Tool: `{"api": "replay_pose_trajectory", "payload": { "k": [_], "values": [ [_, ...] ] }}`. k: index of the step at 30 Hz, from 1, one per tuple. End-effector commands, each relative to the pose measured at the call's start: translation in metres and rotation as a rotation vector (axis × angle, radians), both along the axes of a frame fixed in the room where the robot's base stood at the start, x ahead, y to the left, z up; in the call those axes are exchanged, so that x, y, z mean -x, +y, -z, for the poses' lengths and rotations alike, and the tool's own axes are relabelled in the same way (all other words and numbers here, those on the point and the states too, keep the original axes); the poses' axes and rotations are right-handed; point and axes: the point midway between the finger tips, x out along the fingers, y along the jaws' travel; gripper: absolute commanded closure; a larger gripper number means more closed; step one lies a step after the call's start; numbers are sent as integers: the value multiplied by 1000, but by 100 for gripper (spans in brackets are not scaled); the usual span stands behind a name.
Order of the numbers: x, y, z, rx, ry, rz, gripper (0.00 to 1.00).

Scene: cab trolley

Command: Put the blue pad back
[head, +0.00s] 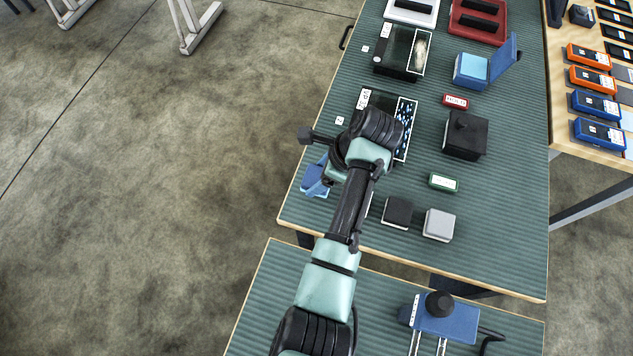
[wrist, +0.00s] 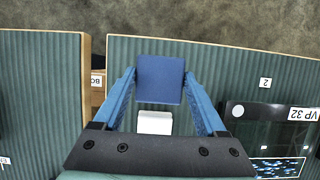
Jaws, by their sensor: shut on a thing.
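The blue pad (wrist: 160,79) is a square, dark blue block in the wrist view, between the tips of my gripper's two blue fingers. My gripper (head: 317,177) is shut on it, over the left edge area of the green ribbed table. In the head view the fingers and the pad merge into one blue shape, partly behind my arm. A small white block (wrist: 155,122) shows between the fingers, nearer the wrist camera's lower edge; I cannot tell whether it touches the pad. A light blue pad case (head: 470,70) with a raised lid stands farther back.
A dark lidded box (wrist: 270,122) with a VP 32 label lies close to my gripper. A black block (head: 397,211), a grey block (head: 440,224) and a black box (head: 465,136) stand to the right. A nearer bench carries a blue device (head: 440,318). A gap separates both tables.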

Motion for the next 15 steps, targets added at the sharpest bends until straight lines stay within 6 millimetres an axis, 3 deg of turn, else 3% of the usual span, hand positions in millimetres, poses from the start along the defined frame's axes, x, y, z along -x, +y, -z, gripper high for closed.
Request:
{"api": "replay_pose_trajectory", "payload": {
  "k": [9,15],
  "values": [
    [0,-1,38,0,-1,1,78],
    [0,-1,42,1,-2,1,78]
  ]
}}
